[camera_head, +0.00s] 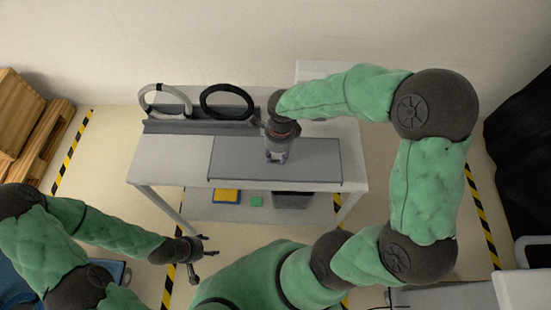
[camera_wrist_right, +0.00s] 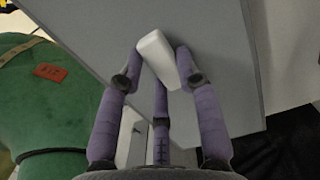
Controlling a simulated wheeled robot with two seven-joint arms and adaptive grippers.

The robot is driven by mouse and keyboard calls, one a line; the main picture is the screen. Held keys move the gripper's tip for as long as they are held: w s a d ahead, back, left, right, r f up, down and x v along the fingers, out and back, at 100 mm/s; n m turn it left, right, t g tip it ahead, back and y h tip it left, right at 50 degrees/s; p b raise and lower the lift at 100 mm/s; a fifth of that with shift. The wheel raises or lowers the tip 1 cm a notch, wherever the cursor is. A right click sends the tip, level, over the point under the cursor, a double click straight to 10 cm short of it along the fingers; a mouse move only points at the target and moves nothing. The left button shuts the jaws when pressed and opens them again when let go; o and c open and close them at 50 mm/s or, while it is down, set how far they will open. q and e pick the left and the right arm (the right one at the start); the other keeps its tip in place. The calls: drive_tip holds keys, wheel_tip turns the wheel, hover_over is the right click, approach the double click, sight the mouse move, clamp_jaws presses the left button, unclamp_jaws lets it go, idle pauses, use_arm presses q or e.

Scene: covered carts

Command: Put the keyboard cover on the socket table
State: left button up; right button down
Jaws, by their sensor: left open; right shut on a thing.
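A light grey table (camera_head: 165,160) stands ahead in the head view. A flat darker grey panel (camera_head: 315,160), perhaps the keyboard cover, lies over its front right part. My right gripper (camera_head: 276,158) is above the panel, pointing down. In the right wrist view my right gripper (camera_wrist_right: 160,85) is shut on a small white block (camera_wrist_right: 155,48), like a handle, over the grey panel surface (camera_wrist_right: 215,50). I cannot tell whether the block is fixed to the panel. My left gripper (camera_head: 207,246) is open and empty, in front of the table and apart from it.
A dark grey rack (camera_head: 190,127) at the table's back left holds a white ring (camera_head: 145,100) and a black ring (camera_head: 227,88). A lower shelf carries a yellow-blue item (camera_head: 227,196), a green block (camera_head: 256,201) and a dark bin (camera_head: 293,200). Wooden pallets (camera_head: 30,125) stand far left.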

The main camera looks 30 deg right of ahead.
sight(276, 157)
drive_tip(key=shift+w+d+f, duration=0.2)
drive_tip(key=shift+w+f, duration=0.25)
drive_tip(key=shift+f, duration=0.15)
drive_tip(key=shift+w+d+f, duration=0.2)
drive_tip(key=shift+w+f, duration=0.25)
drive_tip(key=shift+f, duration=0.15)
drive_tip(key=shift+w+f+b, duration=0.15)
drive_tip(key=shift+f+b, duration=0.5)
drive_tip(key=shift+f, duration=0.95)
drive_tip(key=shift+f, duration=0.2)
drive_tip(key=c, duration=0.9)
unclamp_jaws()
drive_tip(key=shift+r, duration=0.1)
drive_tip(key=shift+o, duration=0.2)
drive_tip(key=shift+r, duration=0.1)
drive_tip(key=shift+r, duration=0.3)
drive_tip(key=r+p, duration=0.1)
drive_tip(key=r, duration=0.2)
drive_tip(key=r+p, duration=0.1)
drive_tip(key=r, duration=0.3)
drive_tip(key=r+p, duration=0.1)
drive_tip(key=r, duration=0.3)
drive_tip(key=shift+s+d+r, duration=0.25)
drive_tip(key=shift+s+d, duration=0.05)
drive_tip(key=shift+d, duration=0.05)
